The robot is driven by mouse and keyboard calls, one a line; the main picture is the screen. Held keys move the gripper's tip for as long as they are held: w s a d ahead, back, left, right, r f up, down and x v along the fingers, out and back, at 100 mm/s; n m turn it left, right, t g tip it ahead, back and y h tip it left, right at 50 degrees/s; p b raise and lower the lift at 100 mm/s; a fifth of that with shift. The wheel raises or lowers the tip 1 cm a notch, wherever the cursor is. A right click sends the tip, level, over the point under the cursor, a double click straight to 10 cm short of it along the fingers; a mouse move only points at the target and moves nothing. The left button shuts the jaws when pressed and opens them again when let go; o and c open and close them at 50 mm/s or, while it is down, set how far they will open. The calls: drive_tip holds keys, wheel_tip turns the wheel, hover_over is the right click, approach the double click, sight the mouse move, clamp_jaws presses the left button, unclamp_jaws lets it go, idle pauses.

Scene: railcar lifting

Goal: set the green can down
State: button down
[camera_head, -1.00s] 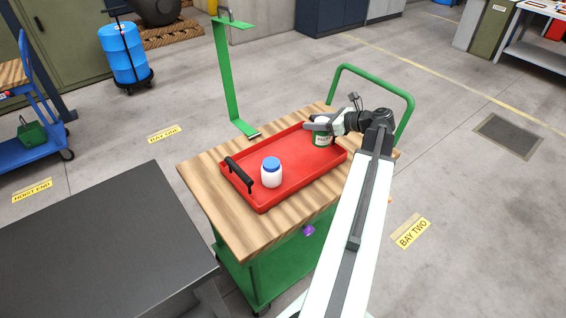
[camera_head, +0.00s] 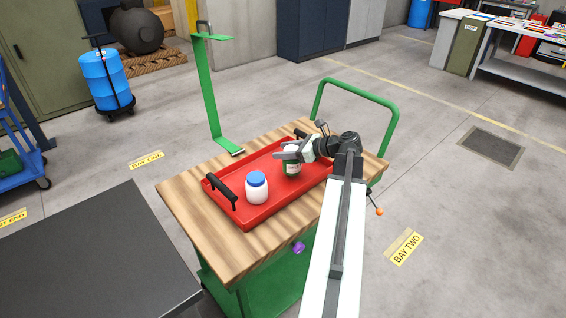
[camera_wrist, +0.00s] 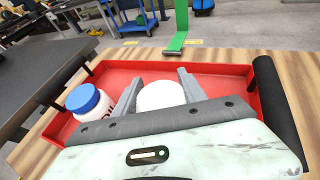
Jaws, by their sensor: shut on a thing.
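The green can (camera_head: 292,166) is at the red tray (camera_head: 262,211) on the cart's wooden top. My gripper (camera_head: 284,155) is shut on the can near its upper part. In the wrist view the can's pale round top (camera_wrist: 160,96) shows between the two grey fingers. The can looks upright and over the tray floor. I cannot tell whether its base touches the tray. A white jar with a blue lid (camera_head: 257,188) stands in the tray to the left of the can, apart from it.
A green upright bracket (camera_head: 212,95) stands at the wooden top's (camera_head: 185,195) back edge. The tray has black handles (camera_head: 220,190). A dark table (camera_head: 90,255) is at the lower left. Clear tray floor lies between jar and can.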

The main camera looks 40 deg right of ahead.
wheel_tip(320, 180, down, 3)
drive_tip(key=shift+r+b, duration=0.1)
drive_tip(key=shift+b, duration=0.75)
drive_tip(key=shift+r, duration=0.2)
drive_tip(key=c, duration=1.1)
unclamp_jaws()
drive_tip(key=shift+f, duration=0.25)
drive_tip(key=o, duration=0.5)
drive_tip(key=shift+r, duration=0.1)
drive_tip(key=shift+c, duration=0.2)
drive_tip(key=shift+r, duration=0.15)
drive_tip(key=p+v, duration=0.5)
drive_tip(key=v, duration=0.7)
drive_tip(key=shift+a, duration=0.1)
